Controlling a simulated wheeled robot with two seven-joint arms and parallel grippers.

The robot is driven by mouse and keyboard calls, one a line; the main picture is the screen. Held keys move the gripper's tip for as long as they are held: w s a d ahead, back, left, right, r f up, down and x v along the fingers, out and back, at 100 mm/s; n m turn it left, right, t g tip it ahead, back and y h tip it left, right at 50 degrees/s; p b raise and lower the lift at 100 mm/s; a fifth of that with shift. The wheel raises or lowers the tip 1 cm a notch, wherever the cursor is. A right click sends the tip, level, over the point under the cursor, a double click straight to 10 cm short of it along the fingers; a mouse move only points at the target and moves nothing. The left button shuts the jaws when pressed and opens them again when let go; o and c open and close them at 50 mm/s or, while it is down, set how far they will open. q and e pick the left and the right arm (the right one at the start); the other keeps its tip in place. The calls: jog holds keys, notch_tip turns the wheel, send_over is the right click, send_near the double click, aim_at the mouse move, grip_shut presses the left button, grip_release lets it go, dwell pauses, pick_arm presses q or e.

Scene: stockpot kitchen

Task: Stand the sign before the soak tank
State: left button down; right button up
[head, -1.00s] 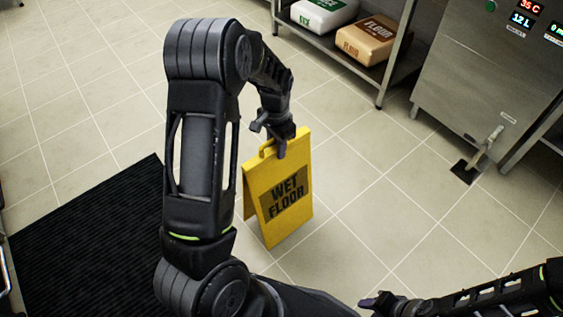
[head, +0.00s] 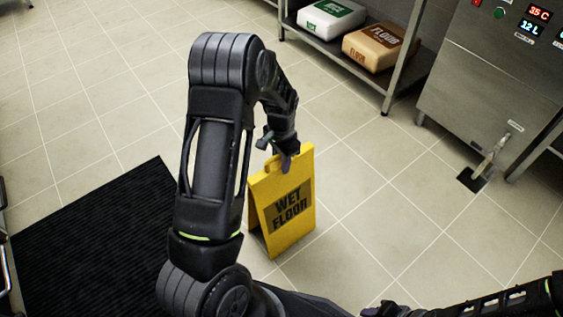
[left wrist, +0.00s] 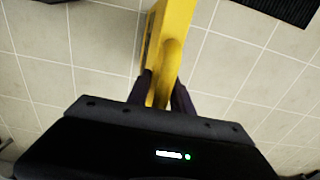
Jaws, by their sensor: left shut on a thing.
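The yellow wet floor sign (head: 291,205) is upright in the head view, its lettered panel facing me. My left gripper (head: 279,158) is shut on its top handle. In the left wrist view the sign's yellow handle (left wrist: 170,62) sits between the two dark fingers (left wrist: 164,92). I cannot tell whether the sign's foot touches the floor. The soak tank (head: 478,80) is the steel cabinet with red displays at the upper right, well to the right of the sign. My right gripper (head: 376,310) is partly in view at the bottom edge; its jaws are unclear.
A steel shelf (head: 386,88) with a white bag (head: 331,17) and a brown flour bag (head: 378,45) stands at the back. A drain valve (head: 490,152) hangs over a dark floor drain (head: 471,180). A black mat (head: 95,245) lies left. Tiled floor between sign and tank is clear.

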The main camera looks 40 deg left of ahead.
pick_arm(q)
jog(key=shift+f, duration=0.1)
jog(key=c, duration=1.1)
grip_release()
jog(key=shift+r, duration=0.25)
notch_tip(320, 180, up, 12)
jog(key=p, duration=0.2)
jog(key=shift+f+p, duration=0.1)
jog(key=shift+p, duration=0.25)
